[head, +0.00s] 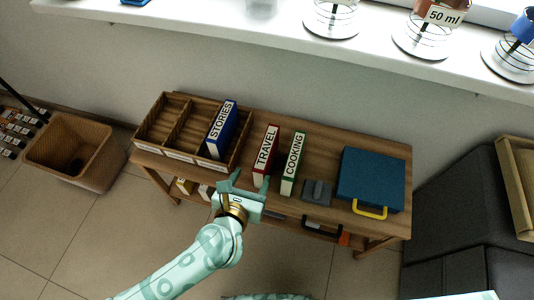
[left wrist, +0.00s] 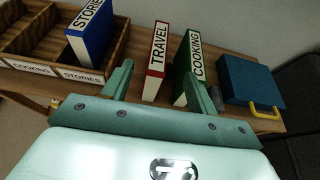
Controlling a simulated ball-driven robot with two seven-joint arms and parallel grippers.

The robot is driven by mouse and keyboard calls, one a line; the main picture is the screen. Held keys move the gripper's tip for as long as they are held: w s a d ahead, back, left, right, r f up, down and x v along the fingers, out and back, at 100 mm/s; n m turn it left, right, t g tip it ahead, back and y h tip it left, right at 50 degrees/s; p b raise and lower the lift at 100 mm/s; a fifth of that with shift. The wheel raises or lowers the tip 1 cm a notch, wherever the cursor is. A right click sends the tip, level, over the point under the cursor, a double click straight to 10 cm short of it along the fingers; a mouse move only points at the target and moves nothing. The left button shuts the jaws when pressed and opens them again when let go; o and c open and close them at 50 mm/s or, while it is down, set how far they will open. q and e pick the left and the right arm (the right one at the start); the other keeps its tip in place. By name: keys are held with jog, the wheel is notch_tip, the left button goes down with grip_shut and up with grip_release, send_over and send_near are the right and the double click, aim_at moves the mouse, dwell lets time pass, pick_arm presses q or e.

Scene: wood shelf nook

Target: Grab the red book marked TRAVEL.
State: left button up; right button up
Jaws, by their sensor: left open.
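The red book marked TRAVEL (head: 265,149) stands upright on the wooden table, left of the green book marked COOKING (head: 293,163) with a gap between them. In the left wrist view the TRAVEL book (left wrist: 156,62) stands ahead, between the lines of my two fingers. My left gripper (head: 243,183) is open and empty at the table's front edge, just in front of the TRAVEL book. In the left wrist view one finger of the left gripper (left wrist: 158,85) overlaps the green COOKING book (left wrist: 187,65). My right gripper does not show in either view.
A wooden divided box (head: 150,142) holds a blue book marked STORIES (head: 221,130) at the table's left. A small grey object (head: 317,191) and a blue case with a yellow handle (head: 371,178) are on the right. A wicker basket (head: 97,172) stands on the floor.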

pick_arm(q)
jog(key=b, duration=0.3)
send_near(265, 152)
jog(key=x, duration=0.4)
jog(key=shift+w+r, duration=0.25)
jog(key=b+x, duration=0.1)
jog(key=x, duration=0.1)
jog(key=b+x, duration=0.1)
jog(key=x, duration=0.1)
jog(key=shift+w+d+f+b, duration=0.2)
jog(key=shift+f+b, duration=0.1)
jog(key=shift+f, duration=0.2)
jog(key=shift+w, duration=0.3)
jog(key=shift+r, duration=0.2)
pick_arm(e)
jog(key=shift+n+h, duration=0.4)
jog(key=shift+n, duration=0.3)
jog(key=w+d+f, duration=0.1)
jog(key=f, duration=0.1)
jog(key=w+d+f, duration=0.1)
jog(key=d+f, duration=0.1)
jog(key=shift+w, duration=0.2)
pick_arm(q)
grip_shut()
